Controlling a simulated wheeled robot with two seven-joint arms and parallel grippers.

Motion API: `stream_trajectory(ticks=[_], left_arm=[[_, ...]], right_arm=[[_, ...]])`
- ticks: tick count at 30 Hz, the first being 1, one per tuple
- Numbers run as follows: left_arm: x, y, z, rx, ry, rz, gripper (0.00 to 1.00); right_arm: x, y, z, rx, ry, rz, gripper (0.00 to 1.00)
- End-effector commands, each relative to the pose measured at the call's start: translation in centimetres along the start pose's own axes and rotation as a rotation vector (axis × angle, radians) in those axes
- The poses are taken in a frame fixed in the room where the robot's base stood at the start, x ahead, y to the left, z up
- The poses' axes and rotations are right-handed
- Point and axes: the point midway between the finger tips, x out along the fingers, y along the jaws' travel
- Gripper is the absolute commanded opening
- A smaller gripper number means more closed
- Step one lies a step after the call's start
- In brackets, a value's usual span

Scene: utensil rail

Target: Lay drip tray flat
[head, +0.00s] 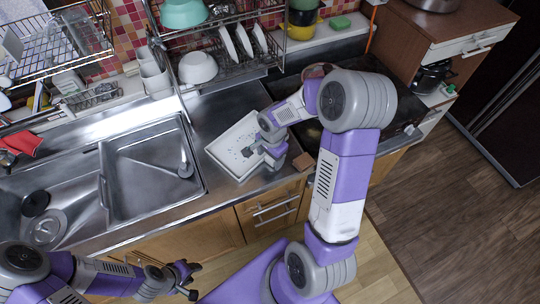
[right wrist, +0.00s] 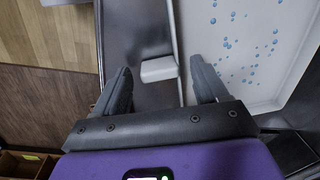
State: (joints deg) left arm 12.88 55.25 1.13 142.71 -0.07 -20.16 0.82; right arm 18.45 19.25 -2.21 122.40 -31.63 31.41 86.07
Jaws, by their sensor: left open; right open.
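The drip tray (head: 222,150) is a shallow white tray on the steel counter right of the sink. In the right wrist view its white floor (right wrist: 240,50) carries blue droplets. I cannot tell whether its whole underside rests flat. My right gripper (head: 254,150) is open at the tray's right side and hides part of that rim. In the right wrist view the open fingers (right wrist: 160,75) stand either side of a small pale tab (right wrist: 158,69) beside the tray's edge; they do not look closed on it. My left gripper (head: 187,279) is open and empty, low in front of the cabinets.
The sink (head: 150,175) lies left of the tray. A dish rack (head: 235,60) with plates and a white bowl (head: 197,67) stands behind it. The dark stovetop is to the right.

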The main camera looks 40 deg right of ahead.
Motion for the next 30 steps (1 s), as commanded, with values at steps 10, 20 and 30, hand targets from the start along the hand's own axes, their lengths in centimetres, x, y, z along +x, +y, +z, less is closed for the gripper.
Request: stream_trajectory(ticks=[10,20,30], left_arm=[[0.0,0.0,0.0,0.000,0.000,0.000,0.43],[-0.5,0.2,0.0,0.000,0.000,0.000,0.43],[-1.5,0.6,0.1,0.000,0.000,0.000,0.43]], right_arm=[[0.0,0.0,0.0,0.000,0.000,0.000,0.73],[-0.8,0.0,0.0,0.000,0.001,-0.001,0.73],[-2.5,0.0,0.0,0.000,0.000,0.000,0.73]])
